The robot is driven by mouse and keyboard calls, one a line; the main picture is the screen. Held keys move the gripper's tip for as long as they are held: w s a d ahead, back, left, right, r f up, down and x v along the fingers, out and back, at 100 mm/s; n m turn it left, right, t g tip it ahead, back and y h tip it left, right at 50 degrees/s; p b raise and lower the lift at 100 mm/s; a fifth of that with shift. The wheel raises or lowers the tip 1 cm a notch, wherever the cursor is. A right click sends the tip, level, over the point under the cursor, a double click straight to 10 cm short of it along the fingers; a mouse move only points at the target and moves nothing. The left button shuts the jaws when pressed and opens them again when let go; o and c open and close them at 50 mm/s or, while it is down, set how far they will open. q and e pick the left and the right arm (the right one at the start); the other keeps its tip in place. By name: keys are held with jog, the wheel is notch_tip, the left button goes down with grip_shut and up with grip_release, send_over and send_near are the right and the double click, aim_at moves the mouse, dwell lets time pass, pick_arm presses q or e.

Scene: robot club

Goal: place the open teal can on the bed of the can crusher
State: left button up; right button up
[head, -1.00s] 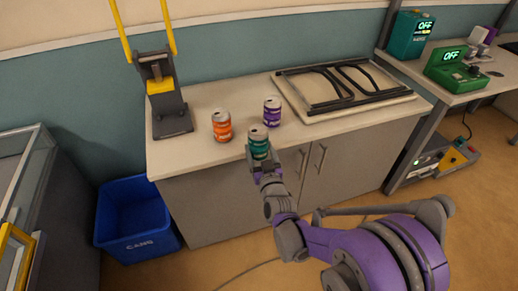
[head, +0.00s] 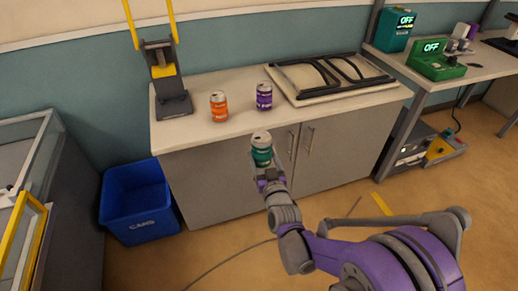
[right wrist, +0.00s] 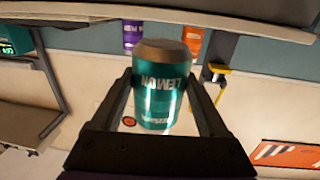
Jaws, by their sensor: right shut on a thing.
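The teal can (head: 262,146) is held upright in my right gripper (head: 266,172), in front of the counter's front edge. In the right wrist view, the teal can (right wrist: 160,85) sits between both fingers, its lettering upside down in that picture. Whether its top is open is too small to tell. The can crusher (head: 170,85) stands at the left end of the counter, with a dark base, a yellow block and raised yellow handles. Its bed appears empty. My left gripper is not in view.
An orange can (head: 218,106) and a purple can (head: 264,96) stand on the counter (head: 205,133), right of the crusher. A black frame on a board (head: 330,75) fills the right end. A blue bin (head: 140,205) stands on the floor at the left.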

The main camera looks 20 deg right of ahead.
jog(key=shift+s, duration=0.2)
jog(key=s+f, duration=0.6)
jog(key=s, duration=0.2)
pick_arm(q)
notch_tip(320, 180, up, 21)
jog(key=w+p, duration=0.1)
jog(key=p, duration=1.7)
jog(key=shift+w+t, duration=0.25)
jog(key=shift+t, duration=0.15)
pick_arm(e)
jog(key=w+r+m+h, duration=0.1)
jog(key=w+r+h, duration=0.1)
jog(key=r, duration=0.9)
jog(key=w+r+m+h, duration=0.2)
jog(key=r, duration=0.9)
jog(key=shift+w+r+g+h, duration=0.15)
jog(key=shift+r+g+h, duration=0.15)
jog(key=shift+g, duration=0.1)
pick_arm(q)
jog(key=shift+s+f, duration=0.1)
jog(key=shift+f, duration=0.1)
pick_arm(e)
jog(key=shift+d, duration=0.1)
